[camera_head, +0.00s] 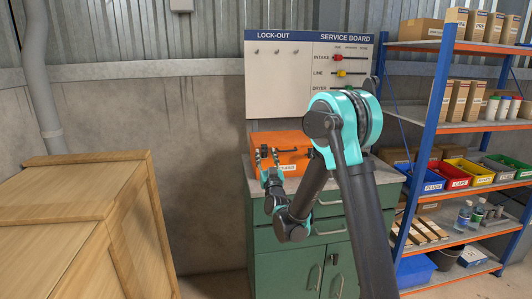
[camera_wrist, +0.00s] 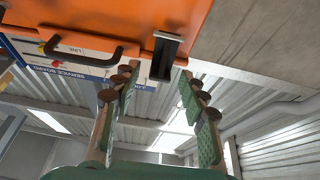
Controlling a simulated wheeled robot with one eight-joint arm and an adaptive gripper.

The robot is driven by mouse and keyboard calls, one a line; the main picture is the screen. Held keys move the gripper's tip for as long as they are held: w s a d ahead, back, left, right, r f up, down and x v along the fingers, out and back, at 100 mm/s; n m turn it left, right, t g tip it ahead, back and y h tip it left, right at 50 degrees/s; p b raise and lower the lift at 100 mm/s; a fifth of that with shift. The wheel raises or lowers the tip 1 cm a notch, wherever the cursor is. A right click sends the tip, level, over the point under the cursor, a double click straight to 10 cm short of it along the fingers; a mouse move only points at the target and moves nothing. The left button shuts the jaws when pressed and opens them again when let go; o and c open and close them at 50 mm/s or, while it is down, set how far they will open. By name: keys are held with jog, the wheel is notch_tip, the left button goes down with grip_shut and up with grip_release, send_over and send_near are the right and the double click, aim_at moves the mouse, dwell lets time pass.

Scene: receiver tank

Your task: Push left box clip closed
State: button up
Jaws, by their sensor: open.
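An orange box (camera_head: 270,140) sits on top of a green cabinet (camera_head: 265,234), with my gripper (camera_head: 269,160) in front of its left end. In the wrist view the orange box (camera_wrist: 120,14) fills the top, upside down. A dark clip (camera_wrist: 166,52) hangs off its edge, seemingly swung out from the box face. A black handle (camera_wrist: 82,50) is beside it. My gripper (camera_wrist: 158,78) is open and empty, its green-padded fingers spread on either side of the clip. I cannot tell whether they touch it. The head view does not show the clip clearly.
A wooden crate (camera_head: 55,225) stands at the left front. A lock-out board (camera_head: 280,85) is on the wall above the box. Shelves (camera_head: 440,124) with bins and cartons stand at the right. My arm covers part of the cabinet.

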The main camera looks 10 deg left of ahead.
jog(key=shift+w+a+r, duration=0.1)
jog(key=shift+w, duration=0.15)
grip_shut()
jog(key=shift+w+r+g+h, duration=0.2)
jog(key=shift+w+r+g, duration=0.05)
jog(key=shift+g, duration=0.45)
jog(key=shift+w+r+g+h, duration=0.2)
jog(key=shift+g, duration=0.5)
grip_release()
jog(key=shift+a, duration=0.1)
jog(key=v, duration=1.2)
